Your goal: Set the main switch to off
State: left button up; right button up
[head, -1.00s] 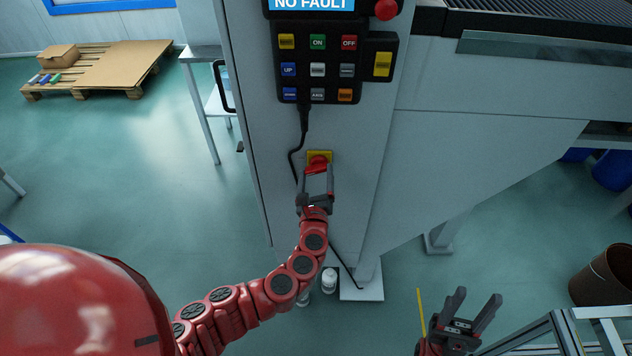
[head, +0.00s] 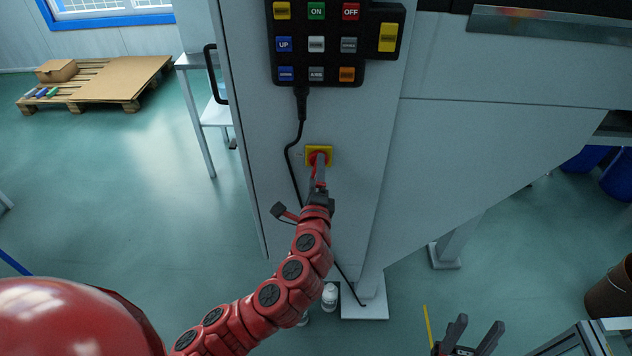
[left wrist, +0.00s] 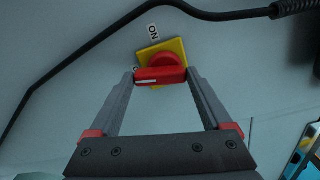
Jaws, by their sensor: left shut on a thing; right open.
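The main switch is a red rotary handle (head: 317,157) on a yellow square plate (head: 328,150), on the grey cabinet front below the keypad. In the left wrist view the red handle (left wrist: 162,74) lies between the two fingers of my left gripper (left wrist: 158,80), which is shut on it. Its white mark points towards the left finger. An ON label (left wrist: 153,32) shows above the plate; a second label at the plate's left edge is mostly hidden. In the head view the left gripper (head: 318,172) covers part of the handle. My right gripper (head: 473,337) is open and empty, low in the picture.
A black cable (head: 294,150) hangs from the keypad (head: 318,60) beside the switch. A door handle (head: 213,75) juts from the cabinet's left edge. A brown bin (head: 610,290) stands at the right. The floor at left is open.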

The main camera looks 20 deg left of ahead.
pick_arm(q)
jog(key=shift+d+f+n+b, duration=0.1)
jog(key=shift+f+n+b, duration=0.05)
jog(key=shift+n+b, duration=1.1)
jog(key=shift+n, duration=0.25)
jog(key=o, duration=1.2)
jog(key=shift+c, duration=0.2)
